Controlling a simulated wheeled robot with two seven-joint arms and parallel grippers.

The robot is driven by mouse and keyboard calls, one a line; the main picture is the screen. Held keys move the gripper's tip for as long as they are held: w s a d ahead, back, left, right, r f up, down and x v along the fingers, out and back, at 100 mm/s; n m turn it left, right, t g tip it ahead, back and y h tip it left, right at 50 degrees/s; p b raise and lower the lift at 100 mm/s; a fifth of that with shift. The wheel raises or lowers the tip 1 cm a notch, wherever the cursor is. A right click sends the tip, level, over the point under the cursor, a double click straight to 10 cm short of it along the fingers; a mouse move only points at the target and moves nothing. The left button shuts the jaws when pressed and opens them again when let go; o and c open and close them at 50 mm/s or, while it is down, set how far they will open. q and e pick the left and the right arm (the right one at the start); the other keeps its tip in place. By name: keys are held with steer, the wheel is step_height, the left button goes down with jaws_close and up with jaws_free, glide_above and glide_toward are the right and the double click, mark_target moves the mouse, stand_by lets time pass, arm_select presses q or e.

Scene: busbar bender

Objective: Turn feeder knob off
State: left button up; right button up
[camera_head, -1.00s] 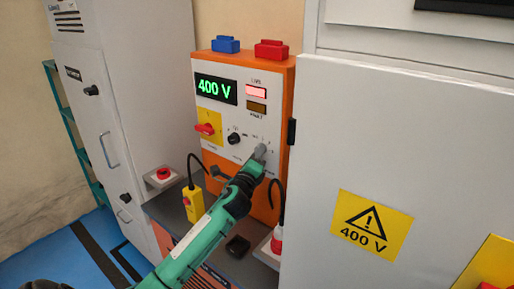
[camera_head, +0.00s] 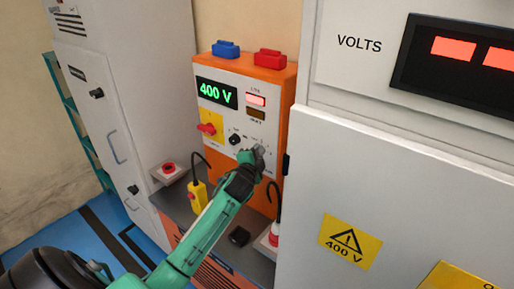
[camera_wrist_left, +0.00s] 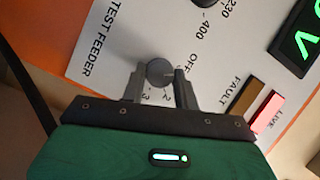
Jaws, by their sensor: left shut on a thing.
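The test feeder panel (camera_head: 213,152) is a white face on an orange box, with a lit green 400 V display (camera_head: 216,93) and a bright LIVE lamp (camera_head: 256,100). The FAULT lamp (camera_head: 255,114) is dark amber. The feeder knob (camera_wrist_left: 159,71) is a small round grey knob by the marks OFF, 2 and 3. My left gripper (camera_wrist_left: 160,80) has one finger on each side of this knob and is shut on it. In the head view the gripper (camera_head: 258,154) covers most of the knob. The knob's exact setting is hard to read. My right gripper is not in view.
A black selector knob (camera_head: 235,140) and a red switch (camera_head: 207,128) sit left of the gripper. A red-button box (camera_head: 168,170), a yellow pendant (camera_head: 198,197) and a red-white plug (camera_head: 274,238) are below. A large grey cabinet (camera_head: 400,190) stands close on the right.

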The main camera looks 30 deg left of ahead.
arm_select(q)
steer(key=shift+n+g+h+p, duration=0.4)
steer(key=shift+n+p, duration=0.7)
steer(key=shift+p, duration=0.15)
steer(key=o, duration=1)
steer(key=shift+a, duration=0.1)
steer(key=shift+c, duration=0.2)
steer(key=shift+s, duration=0.15)
steer(key=b+v, duration=0.4)
steer(key=v, duration=0.9)
steer(key=shift+s+r+b, duration=0.15)
steer(key=shift+s+b, duration=0.1)
steer(key=shift+b, duration=0.1)
